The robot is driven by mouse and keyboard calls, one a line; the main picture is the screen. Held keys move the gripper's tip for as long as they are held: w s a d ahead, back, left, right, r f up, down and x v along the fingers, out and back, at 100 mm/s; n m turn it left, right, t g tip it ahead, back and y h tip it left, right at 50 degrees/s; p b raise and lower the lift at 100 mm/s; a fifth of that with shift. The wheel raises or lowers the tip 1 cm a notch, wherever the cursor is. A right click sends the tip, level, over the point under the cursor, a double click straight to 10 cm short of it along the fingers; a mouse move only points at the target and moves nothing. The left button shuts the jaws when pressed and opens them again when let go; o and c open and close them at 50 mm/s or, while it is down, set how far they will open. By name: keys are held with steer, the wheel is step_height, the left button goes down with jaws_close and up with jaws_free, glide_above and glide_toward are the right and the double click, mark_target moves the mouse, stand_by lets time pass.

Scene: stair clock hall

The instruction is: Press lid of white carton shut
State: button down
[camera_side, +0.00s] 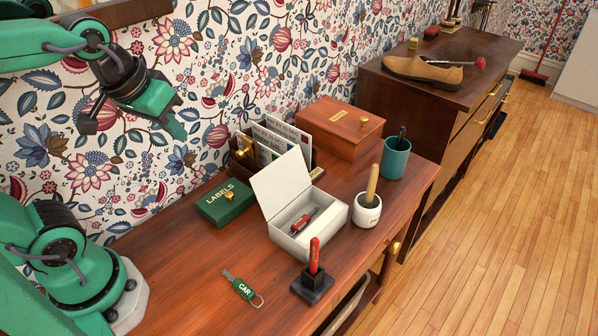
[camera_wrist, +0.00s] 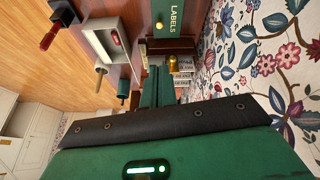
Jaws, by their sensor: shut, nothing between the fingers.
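The white carton (camera_side: 327,221) stands on the brown table with its lid (camera_side: 281,182) open, tilted up and back toward the wall. A small red tool (camera_side: 304,220) lies inside the carton. The carton (camera_wrist: 98,45) also shows at the upper left of the wrist view, with the red tool in it. My gripper (camera_side: 178,128) is shut and empty, high in the air to the left of the carton and well apart from it. Its green fingers (camera_wrist: 155,88) show together in the wrist view.
A green labels box (camera_side: 224,202) and a letter rack (camera_side: 243,152) stand close to the carton's lid. A white pot with a wooden handle (camera_side: 367,210), a teal cup (camera_side: 395,160), a wooden box (camera_side: 340,128), a red-handled stamp (camera_side: 313,270) and a CAR key tag (camera_side: 243,289) surround it.

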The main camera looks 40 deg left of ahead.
steer(key=w+d+f+n+g, duration=0.2)
steer(key=w+n+g, duration=0.3)
steer(key=w+n, duration=1.1)
steer(key=shift+f, duration=0.5)
steer(key=shift+f, duration=0.15)
glide_toward(283, 182)
steer(key=shift+a+f, duration=1.8)
